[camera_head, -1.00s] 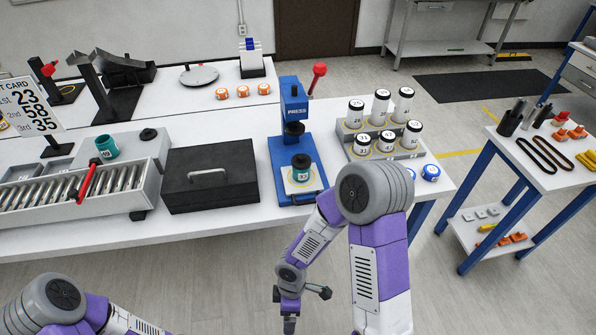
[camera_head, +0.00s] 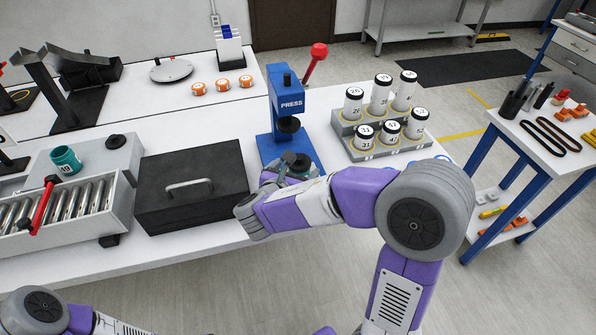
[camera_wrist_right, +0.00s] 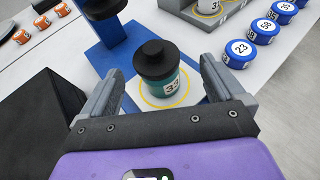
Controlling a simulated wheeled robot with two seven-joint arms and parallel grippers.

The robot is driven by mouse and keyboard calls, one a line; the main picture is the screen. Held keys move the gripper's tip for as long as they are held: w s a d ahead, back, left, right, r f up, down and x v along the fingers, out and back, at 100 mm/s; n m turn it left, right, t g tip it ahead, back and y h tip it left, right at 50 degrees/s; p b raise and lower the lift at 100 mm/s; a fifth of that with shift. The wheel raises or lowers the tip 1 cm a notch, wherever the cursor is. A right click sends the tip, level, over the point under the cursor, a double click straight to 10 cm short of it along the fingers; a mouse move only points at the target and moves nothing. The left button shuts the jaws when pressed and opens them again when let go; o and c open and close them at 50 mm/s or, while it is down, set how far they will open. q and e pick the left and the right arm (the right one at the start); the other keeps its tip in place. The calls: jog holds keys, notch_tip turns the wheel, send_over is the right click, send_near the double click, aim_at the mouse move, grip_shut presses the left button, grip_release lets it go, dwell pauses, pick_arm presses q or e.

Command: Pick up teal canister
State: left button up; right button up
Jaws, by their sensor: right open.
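A teal canister (camera_wrist_right: 160,82) with a black lid stands upright on the white plate of the blue press (camera_head: 290,104). Its label shows a 3, with the rest hard to read. In the head view my right gripper and wrist cover most of it. My right gripper (camera_wrist_right: 160,70) is open, one finger on each side of the canister and apart from it. A second teal canister (camera_head: 66,160), marked 19 and without a lid, leans at the roller conveyor on the left. My left gripper is out of frame; only part of that arm shows at bottom left.
A black box with a handle (camera_head: 190,210) stands just left of the press. A stepped rack (camera_head: 352,128) of white, black-capped canisters is to the right, with blue pucks (camera_wrist_right: 240,53) before it. The press head (camera_wrist_right: 100,8) overhangs behind the canister.

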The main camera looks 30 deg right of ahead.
aim_at(297, 166)
jog(key=b+x, duration=0.1)
jog(key=x, duration=0.4)
jog(key=shift+w+a+f, duration=0.1)
jog(key=shift+a+f, duration=0.05)
jog(key=shift+a, duration=0.05)
jog(key=c, duration=1.2)
